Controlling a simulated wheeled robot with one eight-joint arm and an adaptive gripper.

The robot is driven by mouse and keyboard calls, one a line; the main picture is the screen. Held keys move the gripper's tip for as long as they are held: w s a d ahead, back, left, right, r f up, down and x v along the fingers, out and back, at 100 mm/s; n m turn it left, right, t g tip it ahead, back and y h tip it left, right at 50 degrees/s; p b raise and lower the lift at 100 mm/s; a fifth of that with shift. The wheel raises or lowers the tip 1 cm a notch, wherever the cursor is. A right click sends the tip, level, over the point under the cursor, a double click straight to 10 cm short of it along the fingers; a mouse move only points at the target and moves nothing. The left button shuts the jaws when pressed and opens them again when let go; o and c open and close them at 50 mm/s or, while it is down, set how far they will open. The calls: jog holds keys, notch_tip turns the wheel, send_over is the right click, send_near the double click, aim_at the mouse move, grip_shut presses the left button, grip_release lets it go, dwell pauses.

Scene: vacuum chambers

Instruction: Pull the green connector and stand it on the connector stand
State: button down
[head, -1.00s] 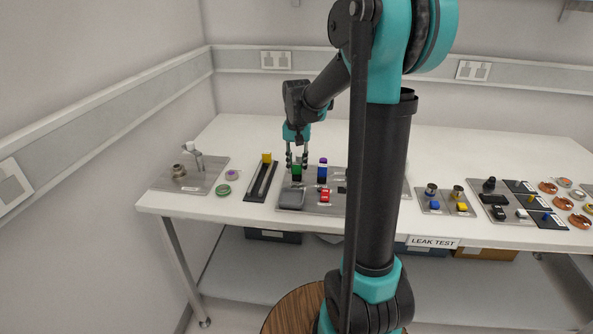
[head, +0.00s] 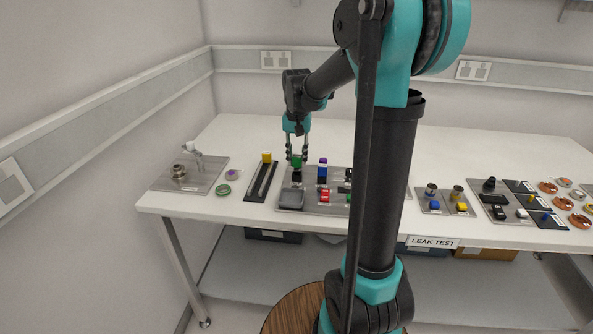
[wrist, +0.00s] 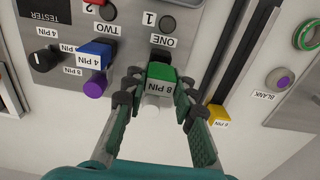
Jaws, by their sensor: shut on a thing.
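The green connector (head: 297,161) is upright between my gripper's fingers, just above a black socket (head: 297,174) on the tester panel (head: 312,208). My gripper (head: 297,155) points down and is shut on the connector. In the wrist view the green connector (wrist: 158,76) carries an "8 PIN" label and has a finger on each side. Behind it there is a black opening (wrist: 160,55) beside the label "ONE". I cannot tell which item is the connector stand.
A blue "4 PIN" connector (wrist: 97,52) with a purple end stands close beside, at socket two. A slotted rail plate (head: 258,186) with a yellow block (head: 267,158) lies left of the panel. A red switch (head: 325,196) is in front. The table behind is clear.

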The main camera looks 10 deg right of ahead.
aim_at(297, 156)
jog(key=shift+r, duration=1.5)
